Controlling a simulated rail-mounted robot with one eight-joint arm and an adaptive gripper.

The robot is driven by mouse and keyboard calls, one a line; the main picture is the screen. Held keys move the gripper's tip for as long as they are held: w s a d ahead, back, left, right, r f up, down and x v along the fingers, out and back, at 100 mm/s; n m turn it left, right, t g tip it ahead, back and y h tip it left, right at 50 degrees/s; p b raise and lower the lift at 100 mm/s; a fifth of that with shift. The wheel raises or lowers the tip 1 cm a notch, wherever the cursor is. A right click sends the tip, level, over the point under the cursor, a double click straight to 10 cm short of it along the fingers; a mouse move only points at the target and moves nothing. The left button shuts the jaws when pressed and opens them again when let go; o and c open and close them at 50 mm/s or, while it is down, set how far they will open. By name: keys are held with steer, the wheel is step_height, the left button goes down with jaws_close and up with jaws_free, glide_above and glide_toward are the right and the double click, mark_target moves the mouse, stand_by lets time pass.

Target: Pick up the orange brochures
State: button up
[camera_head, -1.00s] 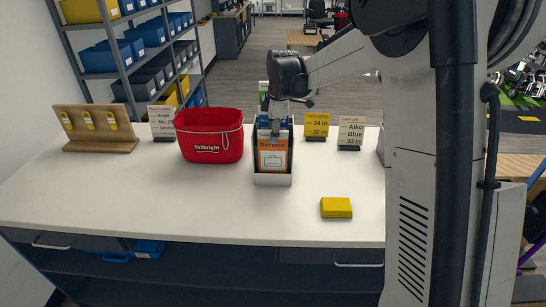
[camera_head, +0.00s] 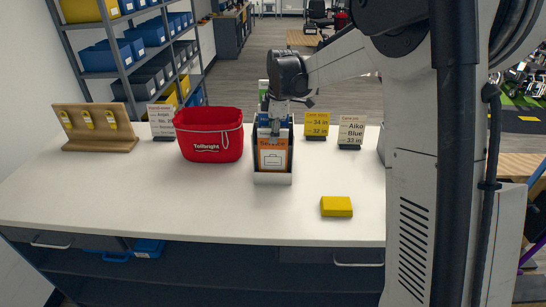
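The orange brochures (camera_head: 272,155) stand upright at the front of a white and dark holder (camera_head: 273,179) in the middle of the white table. The front one bears the word "Service" and a white panel. My gripper (camera_head: 276,127) points straight down at the top edge of the brochures, its fingertips at or just behind that edge. The fingers are small and partly merged with the brochures and holder, so I cannot tell whether they are open or shut. Other blue and green sheets stand behind the orange ones in the holder.
A red bucket (camera_head: 209,140) stands close left of the holder. Yellow (camera_head: 317,124) and white (camera_head: 351,131) sign cards stand to its right. A yellow block (camera_head: 336,207) lies in front right. A wooden rack (camera_head: 95,128) stands far left. The table's front is mostly clear.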

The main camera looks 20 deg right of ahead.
jaws_close()
steer(key=shift+r, duration=0.15)
steer(key=shift+r+p, duration=0.2)
steer(key=shift+p, duration=0.25)
step_height(320, 180, up, 28)
steer(key=b, duration=0.2)
stand_by(0.4)
